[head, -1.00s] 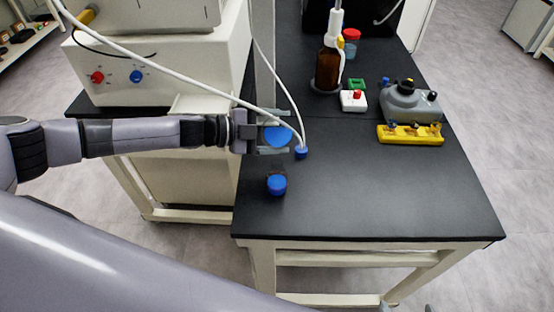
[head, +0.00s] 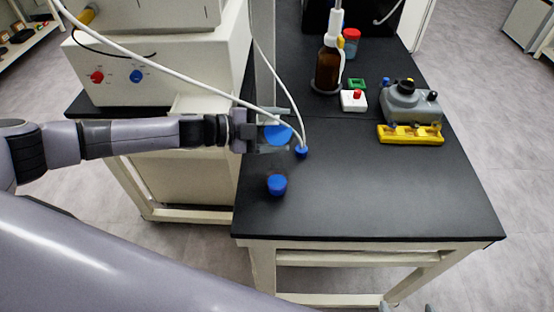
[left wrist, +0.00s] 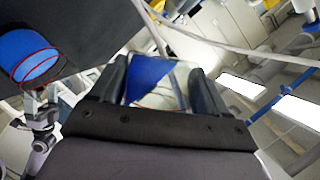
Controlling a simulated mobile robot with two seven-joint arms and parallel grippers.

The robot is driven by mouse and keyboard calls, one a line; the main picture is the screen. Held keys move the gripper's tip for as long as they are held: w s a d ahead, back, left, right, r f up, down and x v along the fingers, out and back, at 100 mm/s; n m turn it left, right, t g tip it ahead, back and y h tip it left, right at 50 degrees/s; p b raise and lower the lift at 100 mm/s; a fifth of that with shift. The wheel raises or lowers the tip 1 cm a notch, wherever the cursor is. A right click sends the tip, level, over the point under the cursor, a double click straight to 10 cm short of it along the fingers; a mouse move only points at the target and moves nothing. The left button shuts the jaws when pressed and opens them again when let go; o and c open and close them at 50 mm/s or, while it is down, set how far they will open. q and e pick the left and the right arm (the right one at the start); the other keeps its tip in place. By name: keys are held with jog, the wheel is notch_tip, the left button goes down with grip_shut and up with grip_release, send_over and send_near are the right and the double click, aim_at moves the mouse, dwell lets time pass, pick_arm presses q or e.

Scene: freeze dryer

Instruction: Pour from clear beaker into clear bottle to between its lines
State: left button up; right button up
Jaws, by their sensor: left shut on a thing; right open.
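The clear beaker (head: 278,133) holds blue liquid and is in my left gripper (head: 277,131), over the left edge of the black bench. In the left wrist view the beaker (left wrist: 150,82) sits between the shut fingers, its liquid slanted against its walls, so it is tilted. The clear bottle (head: 277,184) stands on the bench just in front of and below the gripper, with blue liquid inside. The left wrist view shows the bottle (left wrist: 32,60) with red lines; the liquid reaches near them, exact level unclear. No pouring stream is visible. My right gripper is not in view.
A white hose ends in a blue tip (head: 301,152) right beside the gripper. A white machine (head: 150,75) stands behind the arm. The front right bench is clear.

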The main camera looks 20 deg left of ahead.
pick_arm(q)
jog(key=shift+r+m, duration=0.2)
jog(key=shift+m, duration=0.1)
dwell(0.5)
jog(key=shift+r+m+t+b, duration=0.9)
jog(key=shift+r+m+b, duration=0.35)
jog(key=shift+b, duration=2.25)
dwell(1.5)
jog(key=shift+r+m+h+b, duration=0.15)
jog(key=shift+m+h+b, duration=0.15)
jog(key=shift+m+b, duration=0.05)
dwell(1.0)
jog(key=f+n+g+p, duration=0.1)
jog(key=n+p, duration=0.1)
jog(key=p, duration=0.4)
jog(key=shift+w+f+n+p, duration=0.1)
jog(key=shift+f+n+p, duration=0.1)
jog(key=shift+n+p, duration=0.15)
jog(key=shift+f, duration=0.35)
